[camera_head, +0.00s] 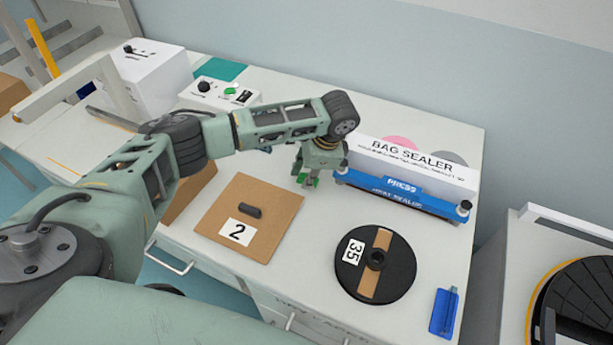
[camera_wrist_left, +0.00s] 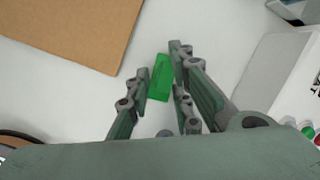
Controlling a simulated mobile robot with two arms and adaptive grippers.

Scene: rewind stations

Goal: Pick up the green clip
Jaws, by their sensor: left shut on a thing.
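The green clip (camera_wrist_left: 160,78) is between the fingers of my left gripper (camera_wrist_left: 163,80) in the left wrist view. The gripper is shut on it. In the head view my left gripper (camera_head: 309,182) points down at the bench, beside the cardboard sheet and left of the bag sealer. Small green parts of the clip (camera_head: 313,182) show at its fingertips there. I cannot tell whether the clip still touches the bench. My right gripper is not in view.
A cardboard sheet (camera_head: 275,195) marked 2 carries a small dark piece (camera_head: 250,212). A blue and white bag sealer (camera_head: 410,190) stands at the back right. A black reel (camera_head: 347,276) marked 35 and a blue item (camera_head: 444,312) lie in front. Bare white bench lies between cardboard and reel.

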